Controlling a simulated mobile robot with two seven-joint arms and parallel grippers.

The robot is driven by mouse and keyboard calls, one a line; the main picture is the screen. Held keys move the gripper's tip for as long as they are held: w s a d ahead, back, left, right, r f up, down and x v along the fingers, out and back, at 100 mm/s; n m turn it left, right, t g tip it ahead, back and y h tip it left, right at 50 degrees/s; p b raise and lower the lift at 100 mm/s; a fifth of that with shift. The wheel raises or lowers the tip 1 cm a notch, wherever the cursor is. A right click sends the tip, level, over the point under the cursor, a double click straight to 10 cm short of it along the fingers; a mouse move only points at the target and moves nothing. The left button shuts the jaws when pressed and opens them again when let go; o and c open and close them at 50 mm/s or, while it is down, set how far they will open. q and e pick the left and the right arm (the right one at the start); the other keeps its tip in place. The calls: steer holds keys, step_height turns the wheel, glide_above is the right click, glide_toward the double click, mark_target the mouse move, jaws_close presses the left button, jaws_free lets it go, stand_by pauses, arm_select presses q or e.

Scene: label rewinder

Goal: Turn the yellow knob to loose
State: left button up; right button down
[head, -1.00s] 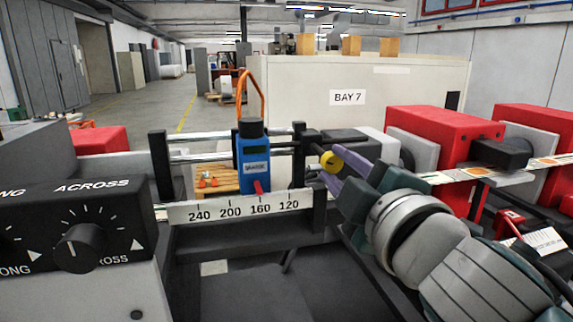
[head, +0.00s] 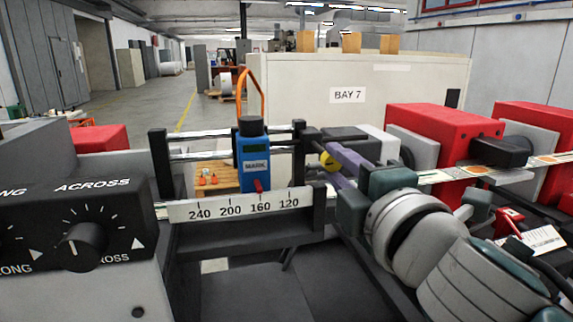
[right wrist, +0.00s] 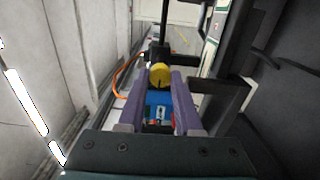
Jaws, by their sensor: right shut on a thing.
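The yellow knob (head: 328,161) sits at the right end of the rail frame, just right of the blue marker unit (head: 254,165). My right gripper (head: 334,166) reaches it from the right, with its purple fingers shut on it. In the right wrist view the knob (right wrist: 160,75) shows between the two fingertips (right wrist: 160,80), with a dark slot or line on its face. The fingers partly hide the knob in the head view. I cannot read any loose or tight marking. My left gripper is not in view.
A white scale plate (head: 240,206) runs below the blue unit. A black control box (head: 80,225) with a dial stands at the left. Red machine blocks (head: 440,130) and a printed label web (head: 440,176) lie right of my gripper. An orange cable loop rises behind the blue unit.

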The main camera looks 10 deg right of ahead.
steer(key=c, duration=0.6)
jaws_free()
steer(key=s+b, duration=0.2)
steer(key=s, duration=0.8)
steer(key=shift+d, duration=0.2)
